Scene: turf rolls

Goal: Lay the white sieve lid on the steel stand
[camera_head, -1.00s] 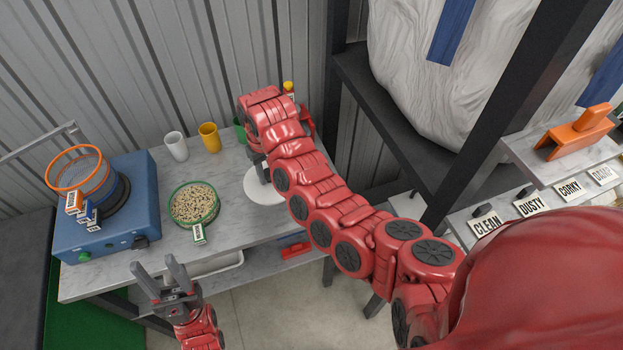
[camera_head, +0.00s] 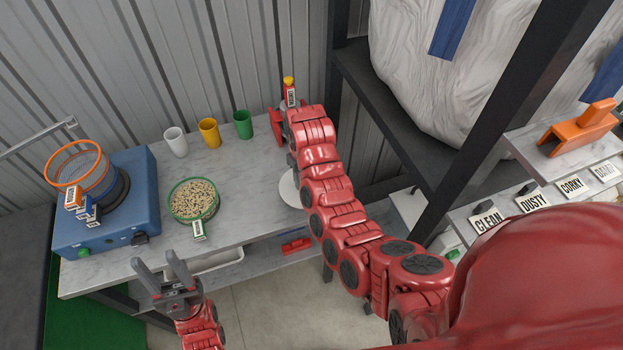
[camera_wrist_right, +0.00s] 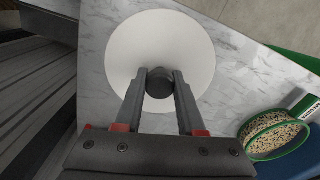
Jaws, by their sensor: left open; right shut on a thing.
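The white sieve lid (camera_head: 288,190) is a flat round disc with a dark knob. In the head view my right arm covers much of it, over the right end of the marble bench. In the right wrist view the lid (camera_wrist_right: 160,35) lies in front of my right gripper (camera_wrist_right: 160,82), whose fingers are shut on its knob. I cannot tell how high it is above the bench. My left gripper (camera_head: 153,261) is open and empty at the bench's front edge. I cannot make out the steel stand with certainty.
A yellow-capped bottle (camera_head: 290,92) is behind my right arm. A dark shelf post (camera_head: 480,130) rises at right.

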